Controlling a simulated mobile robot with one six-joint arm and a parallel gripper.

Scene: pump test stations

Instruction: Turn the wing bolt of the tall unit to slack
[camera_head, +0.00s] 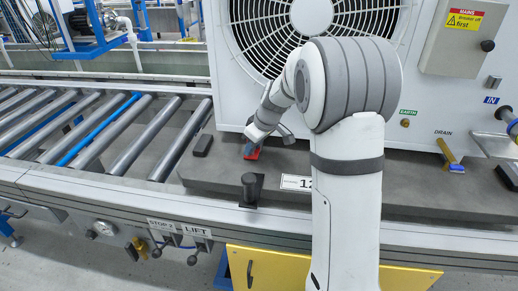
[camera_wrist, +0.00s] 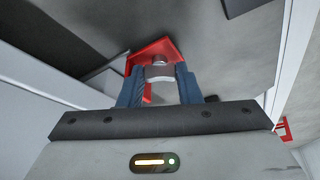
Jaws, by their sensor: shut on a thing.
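The tall unit (camera_head: 228,95) is a white cabinet with a large round fan grille, standing on a dark grey pallet plate. At its lower left foot, a small red part (camera_head: 252,153) shows under my gripper (camera_head: 251,147); I take it to be the wing bolt. In the wrist view, my gripper's blue fingers (camera_wrist: 159,88) are shut around a pale metal piece at a red angular part (camera_wrist: 153,50). The gripped part is mostly hidden between the fingers, so its turn angle cannot be told.
A black block (camera_head: 202,145) and a black post (camera_head: 250,188) stand near the gripper. A brass-coloured lever (camera_head: 449,151) is by the DRAIN label. A roller conveyor (camera_head: 95,130) lies left. Another red part (camera_wrist: 284,130) shows at the right of the wrist view.

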